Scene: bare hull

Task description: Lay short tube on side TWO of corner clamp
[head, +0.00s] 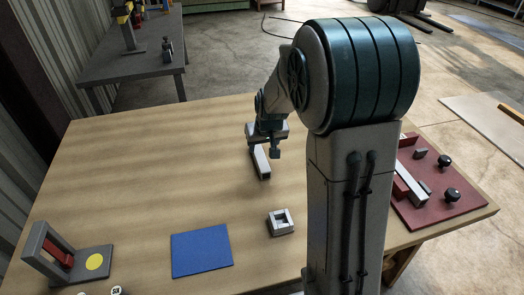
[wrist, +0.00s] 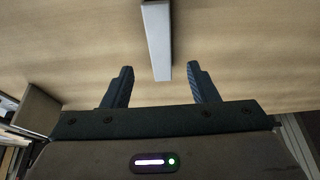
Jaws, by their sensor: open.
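The short tube, a pale grey square bar (head: 262,164), lies on the wooden table below my gripper (head: 263,147). In the wrist view the tube (wrist: 158,38) runs away from me, its near end between the two open fingers (wrist: 161,72). A gap shows on both sides and neither finger appears to touch it. The height of the fingers above the tube is hard to tell. The corner clamp looks to be the red plate (head: 462,208) with black knobs at the right of the table. A pale bar (head: 409,186) lies in it. My arm hides its left part, and no side labels are readable.
A blue mat (head: 202,254) and a small grey block with a square recess (head: 281,223) lie near the front. A grey stand (head: 38,246) with a red part and a yellow disc is at front left. The table's left and middle are clear.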

